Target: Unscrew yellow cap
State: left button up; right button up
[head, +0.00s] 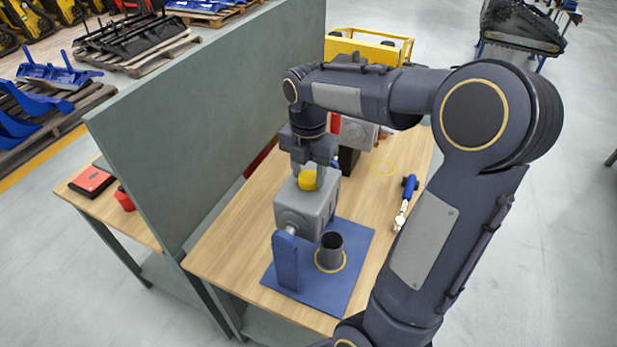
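The yellow cap (308,181) sits on top of a grey housing (297,206), which is joined to a blue bracket (286,262) on a blue base plate (350,279). My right gripper (308,170) points down over the cap, with its fingers on either side of it. I cannot tell whether the fingers touch the cap or stand a little apart from it. The gripper's body hides part of the area behind the cap. My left gripper is not in view.
A dark open cup (331,249) stands on the base plate in a yellow ring. A blue-handled tool (406,201) lies on the wooden table (223,257), right of the housing. A tall grey panel (206,112) borders the table's left side.

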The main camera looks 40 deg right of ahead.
jog(key=o, duration=0.3)
jog(key=shift+o, duration=0.2)
